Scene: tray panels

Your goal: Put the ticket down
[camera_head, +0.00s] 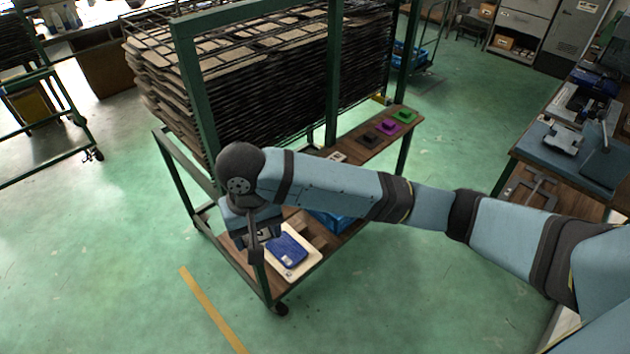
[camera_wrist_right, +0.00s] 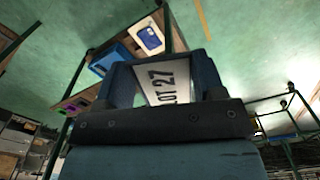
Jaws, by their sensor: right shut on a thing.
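The ticket (camera_wrist_right: 162,84) is a white card with the dark print "LOT 27". It sits between the two fingers of my right gripper (camera_wrist_right: 163,74), which is shut on it. In the head view my right gripper (camera_head: 257,240) hangs over the near left end of the cart's wooden shelf (camera_head: 313,243). There, a blue panel lies on a cream tray (camera_head: 304,268) beside the gripper. The ticket is hard to make out in the head view. The tray also shows beyond the fingers in the wrist view (camera_wrist_right: 139,29). My left gripper is out of view.
A blue bin (camera_head: 333,221) stands on the shelf, partly behind my arm. Green (camera_head: 405,115), purple (camera_head: 389,127) and dark (camera_head: 369,140) pieces lie farther along. The green cart frame (camera_head: 200,105) and stacked racks rise behind the shelf. The floor in front is clear.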

